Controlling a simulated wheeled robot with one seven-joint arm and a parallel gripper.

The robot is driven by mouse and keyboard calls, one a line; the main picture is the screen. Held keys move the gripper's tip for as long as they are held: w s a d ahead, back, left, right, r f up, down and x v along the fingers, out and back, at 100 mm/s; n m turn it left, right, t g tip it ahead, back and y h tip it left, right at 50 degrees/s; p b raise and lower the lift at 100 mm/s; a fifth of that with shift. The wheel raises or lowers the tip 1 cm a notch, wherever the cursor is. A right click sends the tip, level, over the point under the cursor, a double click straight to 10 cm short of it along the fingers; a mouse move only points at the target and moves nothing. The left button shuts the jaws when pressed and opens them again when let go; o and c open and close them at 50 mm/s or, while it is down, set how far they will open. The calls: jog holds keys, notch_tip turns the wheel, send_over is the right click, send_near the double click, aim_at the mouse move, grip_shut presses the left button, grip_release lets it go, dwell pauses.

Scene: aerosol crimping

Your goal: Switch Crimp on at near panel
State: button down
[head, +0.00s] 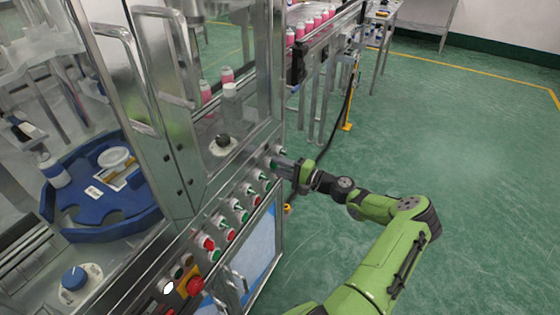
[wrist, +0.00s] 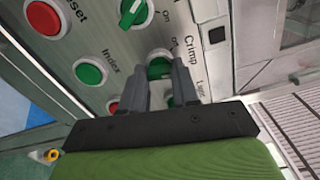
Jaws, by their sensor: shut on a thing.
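In the wrist view, the Crimp knob (wrist: 158,70) is a green rotary switch beside the printed word Crimp. My gripper (wrist: 166,64) has its two grey fingers on either side of this knob and is shut on it. The fingers hide part of the knob, so I cannot tell its exact turn. In the head view, my gripper (head: 280,162) reaches from the right to the far end of the near panel (head: 232,212), a metal strip with green and red controls. The gripped knob is mostly hidden there.
Another green switch (wrist: 133,12), a red Reset button (wrist: 43,18) and a green Index button (wrist: 90,71) sit close by. A red emergency knob (head: 195,286) is at the panel's near end. Green floor (head: 450,150) on the right is open.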

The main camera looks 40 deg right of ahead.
jog(key=shift+m+p, duration=0.85)
jog(key=shift+m, duration=1.05)
jog(key=shift+f, duration=0.1)
jog(key=c, duration=0.8)
grip_release()
jog(key=shift+c, duration=0.2)
jog(key=v, duration=1.5)
jog(key=shift+s+p, duration=0.4)
jog(key=shift+d, duration=0.1)
